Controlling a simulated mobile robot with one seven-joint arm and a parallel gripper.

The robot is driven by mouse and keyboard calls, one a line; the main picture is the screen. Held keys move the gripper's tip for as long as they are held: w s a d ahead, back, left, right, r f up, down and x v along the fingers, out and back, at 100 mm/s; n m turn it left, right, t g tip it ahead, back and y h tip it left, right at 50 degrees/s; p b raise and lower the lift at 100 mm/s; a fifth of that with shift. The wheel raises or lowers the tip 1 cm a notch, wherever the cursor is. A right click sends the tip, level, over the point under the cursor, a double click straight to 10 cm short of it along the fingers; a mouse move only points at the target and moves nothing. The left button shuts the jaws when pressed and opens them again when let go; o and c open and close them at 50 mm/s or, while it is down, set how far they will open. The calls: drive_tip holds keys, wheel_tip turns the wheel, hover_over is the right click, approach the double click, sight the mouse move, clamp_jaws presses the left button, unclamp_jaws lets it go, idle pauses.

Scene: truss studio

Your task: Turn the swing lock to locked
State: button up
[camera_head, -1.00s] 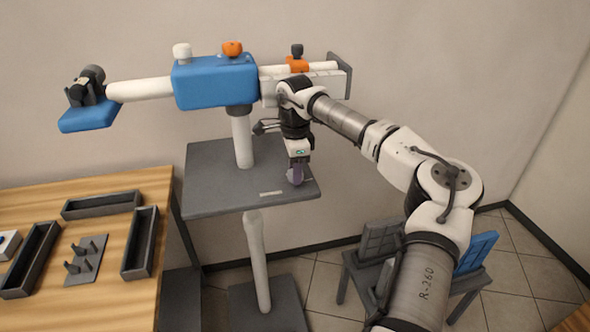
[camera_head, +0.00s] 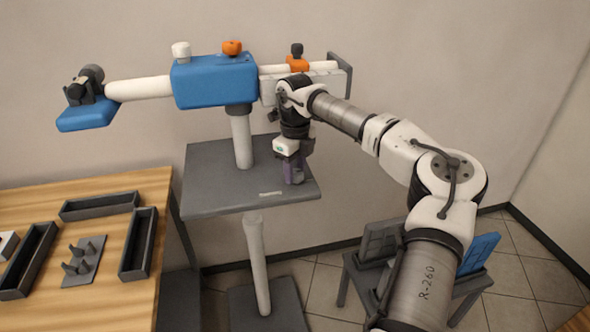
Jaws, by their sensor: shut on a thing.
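My gripper (camera_head: 293,177) points down, low over the right part of a grey platform (camera_head: 215,190). Its fingertip area looks dark grey and purple. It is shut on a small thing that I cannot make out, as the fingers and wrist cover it. A blue housing (camera_head: 214,85) stands on a white post (camera_head: 242,140) behind and left of my gripper. A white knob (camera_head: 181,51) and an orange knob (camera_head: 232,47) sit on top of it. I cannot tell which part is the swing lock, nor its setting.
A white boom (camera_head: 140,88) runs left to a blue plate (camera_head: 87,117) with a black device. To the right is an orange clamp (camera_head: 297,64) with a black knob. A wooden table (camera_head: 105,280) with dark trays is at left; a chair-like piece (camera_head: 385,245) is at lower right.

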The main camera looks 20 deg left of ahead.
drive_tip(key=shift+m, duration=0.6)
drive_tip(key=o, duration=1)
